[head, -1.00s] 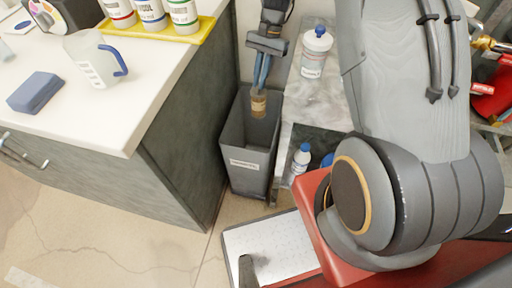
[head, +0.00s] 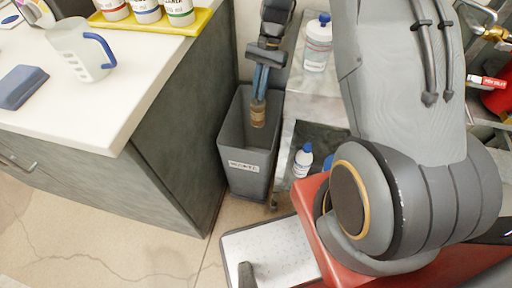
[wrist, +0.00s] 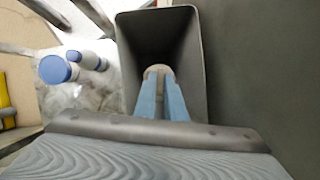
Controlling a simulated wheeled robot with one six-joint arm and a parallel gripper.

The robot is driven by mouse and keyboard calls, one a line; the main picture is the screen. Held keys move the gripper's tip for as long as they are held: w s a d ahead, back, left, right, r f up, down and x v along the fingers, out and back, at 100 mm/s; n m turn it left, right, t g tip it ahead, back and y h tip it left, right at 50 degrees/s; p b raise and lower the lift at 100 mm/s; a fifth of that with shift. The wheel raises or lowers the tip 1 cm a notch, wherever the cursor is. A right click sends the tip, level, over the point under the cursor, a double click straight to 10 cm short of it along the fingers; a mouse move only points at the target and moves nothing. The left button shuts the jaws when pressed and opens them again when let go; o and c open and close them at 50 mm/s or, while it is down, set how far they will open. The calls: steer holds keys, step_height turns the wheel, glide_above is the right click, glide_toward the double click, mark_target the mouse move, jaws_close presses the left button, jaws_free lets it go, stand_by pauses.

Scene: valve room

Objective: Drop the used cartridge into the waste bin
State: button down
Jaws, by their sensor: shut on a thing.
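The used cartridge (head: 258,116) is a small brownish cylinder held upright between the blue fingers of my gripper (head: 259,98). In the wrist view, the pale end of the cartridge (wrist: 158,71) shows between the fingertips (wrist: 160,88). The waste bin (head: 247,168) is a tall, dark grey, open-topped bin with a white label, standing on the floor beside the counter. My gripper is shut on the cartridge. In both views the cartridge lies over or within the bin's mouth (wrist: 190,55); its exact depth is hard to tell. The bin's bottom is in shadow.
A counter (head: 120,70) stands left of the bin, with a clear jug (head: 78,50), a blue block (head: 20,86) and bottles on a yellow tray (head: 150,25). A shelf unit to the right holds a blue-capped bottle (head: 317,45) and a smaller one (head: 303,160) lower down.

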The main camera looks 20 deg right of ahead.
steer(key=c, duration=1.7)
jaws_free()
steer(key=shift+c, duration=0.2)
steer(key=v, duration=0.8)
steer(key=s+a+r+n+t+h+p, duration=0.1)
steer(key=s+r+n+p, duration=0.2)
steer(key=s+r+p, duration=0.5)
steer(key=s+a+r+n+t+h+p, duration=0.1)
steer(key=s+r+n+t+p, duration=0.1)
steer(key=s+r+p, duration=0.6)
steer(key=s+a+r+n+t+h+p, duration=0.1)
steer(key=s+r+n+p, duration=0.3)
steer(key=r, duration=1.5)
steer(key=s+t+p, duration=0.1)
steer(key=s+p, duration=0.3)
steer(key=s, duration=0.2)
steer(key=shift+s, duration=0.2)
